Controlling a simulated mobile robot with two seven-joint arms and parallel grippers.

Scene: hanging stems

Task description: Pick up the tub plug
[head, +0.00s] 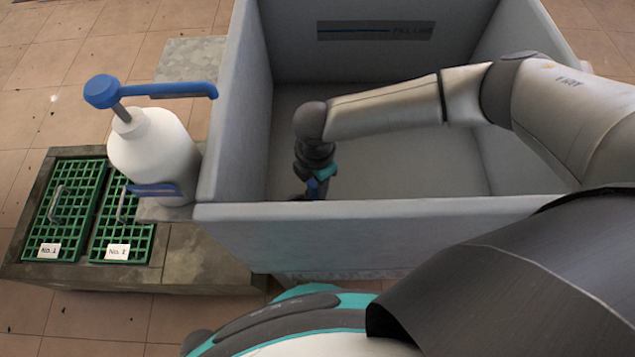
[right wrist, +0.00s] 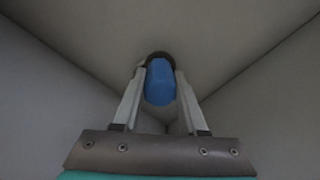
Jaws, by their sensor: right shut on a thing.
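The tub plug shows as a blue piece in the right wrist view (right wrist: 160,84), between the two fingers of my right gripper (right wrist: 160,100). The gripper is shut on it. A dark round edge shows just beyond the blue piece, against the tub floor; I cannot tell whether the plug sits in the drain or is clear of it. In the head view my right gripper (head: 310,188) points down inside the grey tub (head: 400,212), near its front left corner, partly hidden by the front wall. My left gripper is not in view.
The tub walls stand close to my right gripper at the left and front. A white bottle with a blue pump top (head: 155,150) stands on a ledge left of the tub. Two green grates (head: 65,210) lie on a low platform further left. The back wall bears a fill line label (head: 375,31).

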